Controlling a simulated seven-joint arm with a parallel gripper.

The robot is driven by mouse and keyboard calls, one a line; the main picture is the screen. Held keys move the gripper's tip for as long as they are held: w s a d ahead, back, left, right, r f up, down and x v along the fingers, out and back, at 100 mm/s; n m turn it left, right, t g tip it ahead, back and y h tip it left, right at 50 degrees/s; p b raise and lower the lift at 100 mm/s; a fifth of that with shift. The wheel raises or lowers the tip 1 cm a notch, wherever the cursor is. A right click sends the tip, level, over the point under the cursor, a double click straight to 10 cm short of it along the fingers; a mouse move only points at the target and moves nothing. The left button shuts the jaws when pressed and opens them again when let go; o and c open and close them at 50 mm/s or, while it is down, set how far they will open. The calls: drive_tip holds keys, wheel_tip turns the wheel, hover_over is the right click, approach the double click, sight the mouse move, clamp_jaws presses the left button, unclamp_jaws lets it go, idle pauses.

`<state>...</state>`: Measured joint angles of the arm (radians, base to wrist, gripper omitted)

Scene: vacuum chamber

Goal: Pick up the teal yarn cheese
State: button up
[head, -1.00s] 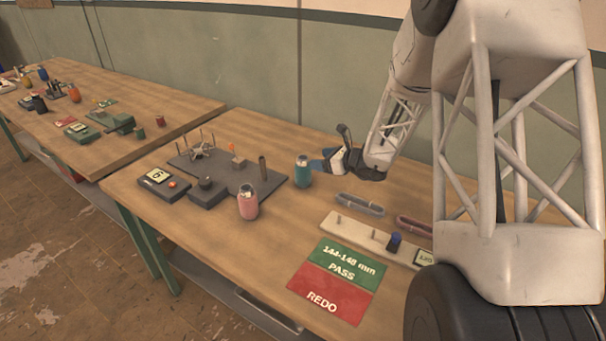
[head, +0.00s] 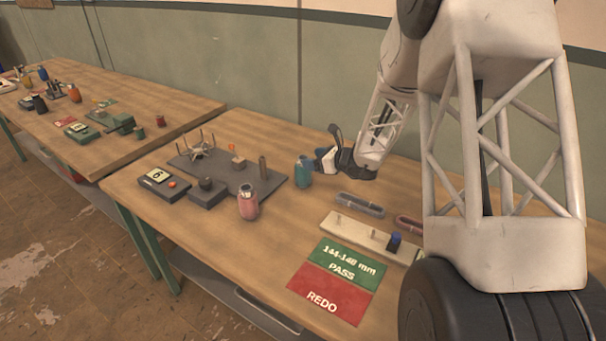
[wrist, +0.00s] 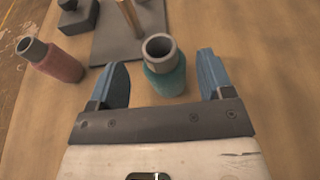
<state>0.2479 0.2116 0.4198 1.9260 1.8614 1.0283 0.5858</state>
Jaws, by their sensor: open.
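The teal yarn cheese (head: 303,173) stands upright on the near table, just right of the grey base plate in the head view. In the wrist view the teal yarn cheese (wrist: 167,77) stands between the two blue fingers, its grey tube end up. My gripper (wrist: 165,75) is open, with a gap visible on both sides of the yarn. In the head view my gripper (head: 318,160) is right at the yarn's upper right side, its fingers partly hidden. I cannot tell whether a finger touches the yarn.
A pink yarn cheese (head: 248,202) stands left of the teal one, also in the wrist view (wrist: 56,64). A grey plate (head: 262,188) with a post (head: 263,167) lies close by. Caliper-like grey loop (head: 360,204), white rack (head: 350,232) and PASS/REDO card (head: 333,280) lie to the right.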

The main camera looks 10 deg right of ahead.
sight(303, 155)
drive_tip(key=shift+x, duration=2.45)
drive_tip(key=shift+f, duration=0.1)
drive_tip(key=c, duration=1.3)
drive_tip(key=shift+r, duration=0.7)
drive_tip(key=s+r, duration=0.1)
drive_tip(key=s, duration=0.7)
drive_tip(key=s+r, duration=0.2)
drive_tip(key=s, duration=0.6)
drive_tip(key=shift+r, duration=0.3)
drive_tip(key=shift+a, duration=0.15)
